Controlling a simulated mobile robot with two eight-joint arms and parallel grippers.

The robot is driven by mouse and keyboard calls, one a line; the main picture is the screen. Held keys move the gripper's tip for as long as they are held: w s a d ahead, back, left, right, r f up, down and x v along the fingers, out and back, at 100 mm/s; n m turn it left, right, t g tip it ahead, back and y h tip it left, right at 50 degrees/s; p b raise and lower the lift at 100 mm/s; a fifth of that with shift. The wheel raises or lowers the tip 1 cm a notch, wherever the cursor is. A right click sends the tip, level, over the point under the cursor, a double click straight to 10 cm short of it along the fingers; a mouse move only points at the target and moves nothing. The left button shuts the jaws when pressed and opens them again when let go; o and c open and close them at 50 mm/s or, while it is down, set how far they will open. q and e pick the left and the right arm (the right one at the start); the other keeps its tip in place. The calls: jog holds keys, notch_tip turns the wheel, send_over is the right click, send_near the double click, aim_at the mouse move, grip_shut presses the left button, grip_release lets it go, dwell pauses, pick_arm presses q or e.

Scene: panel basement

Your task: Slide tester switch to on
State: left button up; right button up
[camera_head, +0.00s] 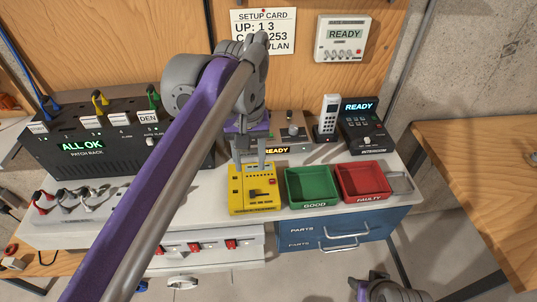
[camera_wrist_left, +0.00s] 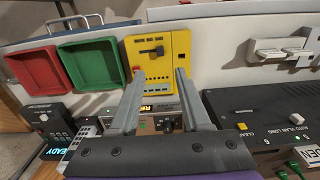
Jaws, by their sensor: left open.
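The yellow tester (camera_head: 240,203) stands on the white bench, left of the green bin. In the left wrist view the tester (camera_wrist_left: 178,42) is upside down, with a dark sliding switch (camera_wrist_left: 152,51) in a slot on its face. My left gripper (camera_head: 250,172) is over the tester's far part, its two fingers apart with nothing between them.
The green GOOD bin (camera_head: 313,202) and red FAULTY bin (camera_head: 363,198) stand right of the tester. A black patch rack (camera_head: 55,158) is at the left. Behind are a handset (camera_head: 327,115) and a READY intercom (camera_head: 365,140). A wooden table (camera_head: 480,170) is at the right.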

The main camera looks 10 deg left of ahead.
aim_at(252, 192)
pick_arm(q)
notch_tip(252, 192, down, 10)
jog(key=shift+s+r+b, duration=0.1)
jog(key=shift+s+b, duration=0.05)
jog(key=shift+b, duration=0.35)
jog(key=shift+c, duration=0.3)
grip_shut()
dwell(1.1)
